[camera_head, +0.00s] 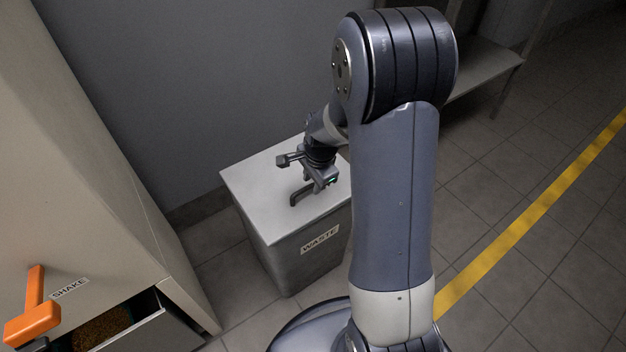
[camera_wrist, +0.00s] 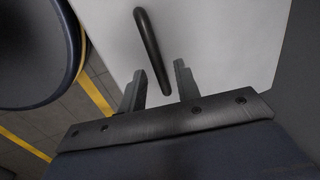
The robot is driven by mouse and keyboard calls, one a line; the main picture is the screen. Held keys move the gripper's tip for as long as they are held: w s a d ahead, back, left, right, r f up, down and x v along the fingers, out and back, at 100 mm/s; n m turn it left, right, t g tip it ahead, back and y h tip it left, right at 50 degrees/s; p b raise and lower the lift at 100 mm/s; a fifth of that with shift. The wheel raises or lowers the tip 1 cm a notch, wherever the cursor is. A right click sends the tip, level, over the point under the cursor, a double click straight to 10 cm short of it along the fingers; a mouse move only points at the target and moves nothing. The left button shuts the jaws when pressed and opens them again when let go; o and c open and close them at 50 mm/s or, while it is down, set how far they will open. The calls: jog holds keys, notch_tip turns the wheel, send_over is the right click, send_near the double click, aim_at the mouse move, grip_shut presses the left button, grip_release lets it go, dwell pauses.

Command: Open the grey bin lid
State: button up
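The grey waste bin (camera_head: 312,262) stands against the wall with its light grey lid (camera_head: 258,187) lying flat and closed. A dark bar handle (camera_head: 298,197) is on the lid; in the wrist view the handle (camera_wrist: 149,45) runs from the top down between the fingers. My gripper (camera_head: 305,172) is over the lid, close to the handle. In the wrist view my gripper (camera_wrist: 160,68) is open, with gaps on both sides of the handle's near end. Whether a finger touches the lid cannot be told. My arm hides the lid's right part.
A beige cabinet (camera_head: 75,150) stands at the left, with an open drawer (camera_head: 150,333) and an orange handle (camera_head: 35,315) beside a SHAKE label. A shelf (camera_head: 485,65) is behind my arm. Tiled floor with a yellow line (camera_head: 540,205) is clear at the right.

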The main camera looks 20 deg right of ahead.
grip_shut()
jog(key=shift+r, duration=0.2)
dwell(0.3)
